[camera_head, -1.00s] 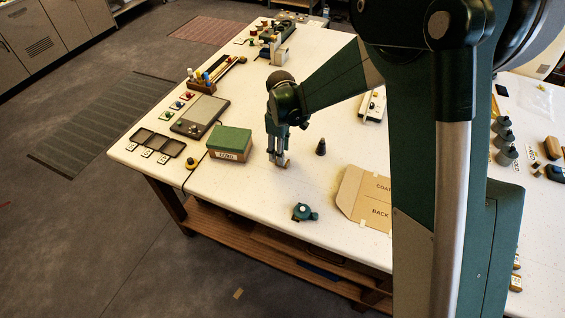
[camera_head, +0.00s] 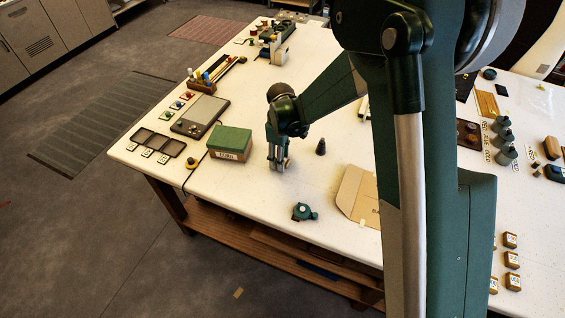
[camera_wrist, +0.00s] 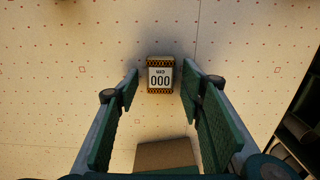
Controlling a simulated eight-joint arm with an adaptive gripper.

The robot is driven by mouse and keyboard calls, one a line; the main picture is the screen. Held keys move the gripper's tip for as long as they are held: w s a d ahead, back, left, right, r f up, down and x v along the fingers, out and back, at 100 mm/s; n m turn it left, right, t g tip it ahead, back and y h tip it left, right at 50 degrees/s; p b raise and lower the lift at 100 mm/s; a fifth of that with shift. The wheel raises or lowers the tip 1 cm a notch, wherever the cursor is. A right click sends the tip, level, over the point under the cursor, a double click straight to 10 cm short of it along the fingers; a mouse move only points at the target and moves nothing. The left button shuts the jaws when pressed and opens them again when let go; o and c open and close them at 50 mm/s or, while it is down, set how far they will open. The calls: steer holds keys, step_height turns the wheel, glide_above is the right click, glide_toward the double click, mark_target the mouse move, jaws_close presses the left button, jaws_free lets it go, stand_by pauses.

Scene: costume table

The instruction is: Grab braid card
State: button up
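In the wrist view a small card-like piece (camera_wrist: 160,75) with yellow-and-black borders lies ahead of my gripper (camera_wrist: 157,92). Its white label reads "000" under a small word I cannot read surely. It may be the braid card. The two green-padded fingers are spread wide, one to each side, with gaps between them and the piece. In the head view my gripper (camera_head: 279,168) points down, low over the white table, right of the green-topped box. A small tan bit shows at its tips, mostly hidden.
The green-topped box (camera_head: 229,143) stands close left of my gripper. A dark cone-shaped piece (camera_head: 321,147) stands to the right, a teal device (camera_head: 304,212) nearer the front edge, and a tan pattern sheet (camera_head: 357,192) to the right. A brown block (camera_wrist: 165,155) shows low in the wrist view.

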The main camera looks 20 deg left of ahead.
steer(key=shift+c, duration=0.7)
steer(key=c, duration=0.7)
steer(key=shift+r, duration=0.1)
steer(key=shift+r, duration=4.95)
